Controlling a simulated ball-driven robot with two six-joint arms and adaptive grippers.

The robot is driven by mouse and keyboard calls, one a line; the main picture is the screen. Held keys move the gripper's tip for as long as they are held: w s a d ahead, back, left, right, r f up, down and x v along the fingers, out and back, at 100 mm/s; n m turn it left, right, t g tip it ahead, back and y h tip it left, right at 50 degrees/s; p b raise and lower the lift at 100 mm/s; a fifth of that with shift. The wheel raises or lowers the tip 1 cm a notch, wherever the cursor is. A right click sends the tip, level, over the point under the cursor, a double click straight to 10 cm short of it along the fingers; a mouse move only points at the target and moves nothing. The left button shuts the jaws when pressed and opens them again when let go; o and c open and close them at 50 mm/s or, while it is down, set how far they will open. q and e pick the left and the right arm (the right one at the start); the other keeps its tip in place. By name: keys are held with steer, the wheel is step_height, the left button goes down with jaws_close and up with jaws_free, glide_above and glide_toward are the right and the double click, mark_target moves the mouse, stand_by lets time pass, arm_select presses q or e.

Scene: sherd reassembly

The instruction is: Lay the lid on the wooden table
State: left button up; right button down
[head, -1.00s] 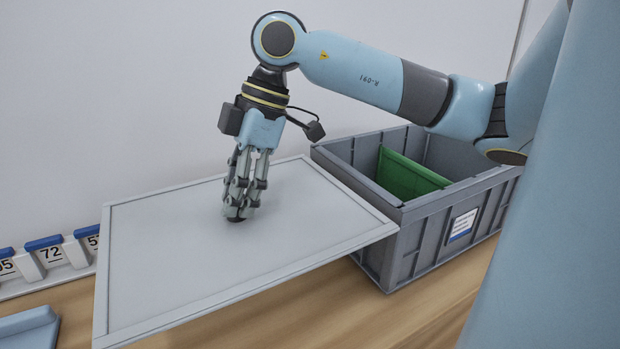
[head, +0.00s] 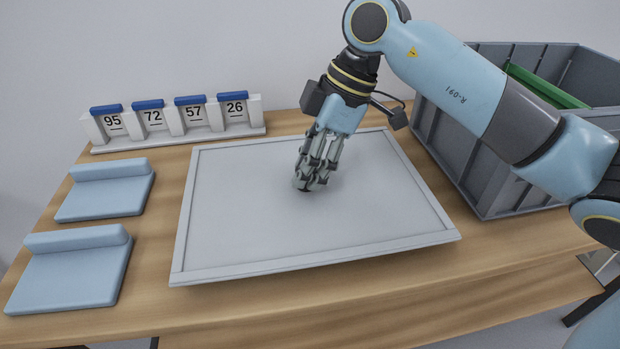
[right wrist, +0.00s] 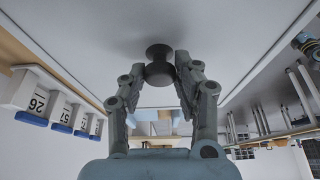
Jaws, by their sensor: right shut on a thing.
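The lid is a flat grey panel with a raised rim (head: 315,265), lying level over the middle of the wooden table (head: 400,290). Whether it touches the wood or hangs just above it I cannot tell. My right gripper (head: 305,183) is over the lid's middle, pointing down. In the right wrist view, the fingers of this gripper (right wrist: 160,78) are shut on the dark round knob (right wrist: 158,52) of the lid. In the head view the fingers hide the knob. My left gripper is not in view.
A grey crate (head: 455,150) with a green panel (head: 545,85) inside stands right of the lid. A rack of number cards (head: 180,135) stands behind left. Two light-blue padded rests (head: 105,200) (head: 70,280) lie left. A wood strip in front of the lid is clear.

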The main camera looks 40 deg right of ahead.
steer(key=shift+f, duration=1.3)
steer(key=shift+f, duration=0.15)
steer(key=c, duration=1)
jaws_free()
steer(key=shift+o, duration=0.2)
steer(key=shift+d+r, duration=0.1)
steer(key=shift+r, duration=0.4)
steer(key=p+v, duration=1.1)
steer(key=p, duration=0.3)
steer(key=shift+s, duration=0.15)
